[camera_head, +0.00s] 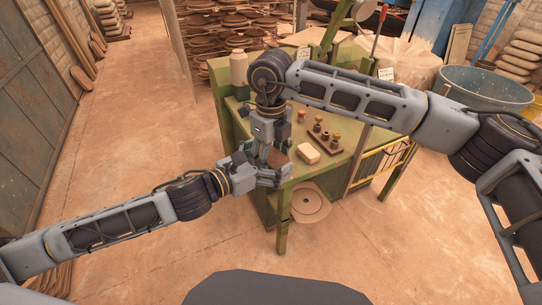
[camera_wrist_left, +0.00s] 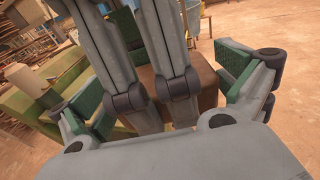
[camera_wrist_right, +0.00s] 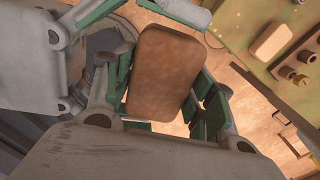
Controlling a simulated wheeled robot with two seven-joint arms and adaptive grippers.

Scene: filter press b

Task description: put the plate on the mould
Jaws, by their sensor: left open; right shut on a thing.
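A brown block with rounded corners (camera_wrist_right: 165,75), which may be the plate, is held between the green-padded fingers of my right gripper (camera_head: 272,152). It also shows in the left wrist view (camera_wrist_left: 207,90), partly behind the right gripper's grey fingers. My right gripper points down near the bench's front left corner. My left gripper (camera_head: 265,177) is open, close beside the right one. In the left wrist view its fingers stand apart on either side of the block and the right gripper's fingers. I cannot make out which thing is the mould.
The green bench (camera_head: 285,205) carries a cream block (camera_head: 308,153), several small knobbed pieces (camera_head: 322,134) and a pale canister (camera_head: 239,68). A round disc (camera_head: 310,203) lies low beside a bench leg. A blue-grey tub (camera_head: 485,88) stands right. Floor is clear at left.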

